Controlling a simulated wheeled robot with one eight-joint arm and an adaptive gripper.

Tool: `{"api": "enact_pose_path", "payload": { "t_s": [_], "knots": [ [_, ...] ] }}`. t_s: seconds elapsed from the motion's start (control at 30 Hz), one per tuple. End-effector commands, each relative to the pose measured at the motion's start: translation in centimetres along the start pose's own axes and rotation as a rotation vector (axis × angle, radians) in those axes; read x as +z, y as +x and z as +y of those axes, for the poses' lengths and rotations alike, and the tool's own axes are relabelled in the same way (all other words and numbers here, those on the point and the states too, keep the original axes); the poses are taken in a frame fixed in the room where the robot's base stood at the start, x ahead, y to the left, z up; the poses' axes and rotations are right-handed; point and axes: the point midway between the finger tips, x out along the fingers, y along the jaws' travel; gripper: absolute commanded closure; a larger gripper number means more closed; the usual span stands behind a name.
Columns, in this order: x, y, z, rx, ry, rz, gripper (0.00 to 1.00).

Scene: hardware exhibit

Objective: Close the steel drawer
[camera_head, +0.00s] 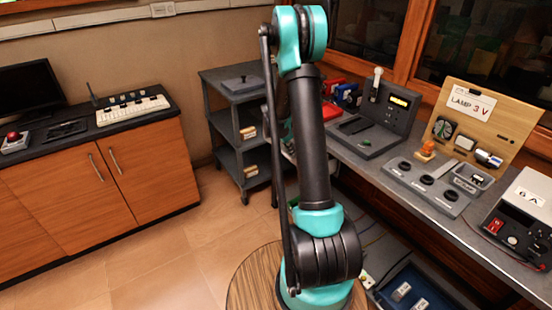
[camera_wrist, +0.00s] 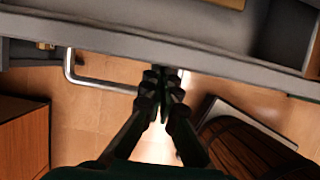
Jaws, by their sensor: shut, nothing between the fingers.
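In the wrist view, a grey steel front edge (camera_wrist: 190,57) crosses the top of the picture, with a grey interior (camera_wrist: 285,30) visible behind it at the upper right; this looks like the open steel drawer. A pale bar handle (camera_wrist: 100,84) sticks out from its front on the left. My gripper (camera_wrist: 165,78) is shut and empty, its tips close to the front edge beside the right end of the handle. I cannot tell whether they touch. In the head view my arm hides the gripper and most of the drawer area.
In the head view, a workbench (camera_head: 350,160) with several instruments runs along the right. A blue bin (camera_head: 440,292) lies low under it. A grey shelf cart (camera_head: 222,120) stands behind my arm. A wooden cabinet (camera_head: 70,195) is at left, with clear floor (camera_head: 190,245) between.

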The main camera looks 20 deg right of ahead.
Motion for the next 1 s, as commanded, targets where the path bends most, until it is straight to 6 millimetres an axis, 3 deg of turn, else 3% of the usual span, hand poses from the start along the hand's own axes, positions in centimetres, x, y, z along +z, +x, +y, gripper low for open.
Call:
{"api": "enact_pose_path", "payload": {
  "t_s": [0.2, 0.4, 0.6, 1.0],
  "knots": [
    [4.6, 1.9, -0.1, -0.001, 0.003, 0.0, 1.0],
    [7.1, 2.9, 0.0, 0.001, 0.001, 0.0, 1.0],
    [8.3, 3.3, 0.0, 0.001, 0.0, 0.0, 1.0],
    [8.8, 3.5, 0.0, 0.001, 0.001, -0.005, 1.0]
  ]
}}
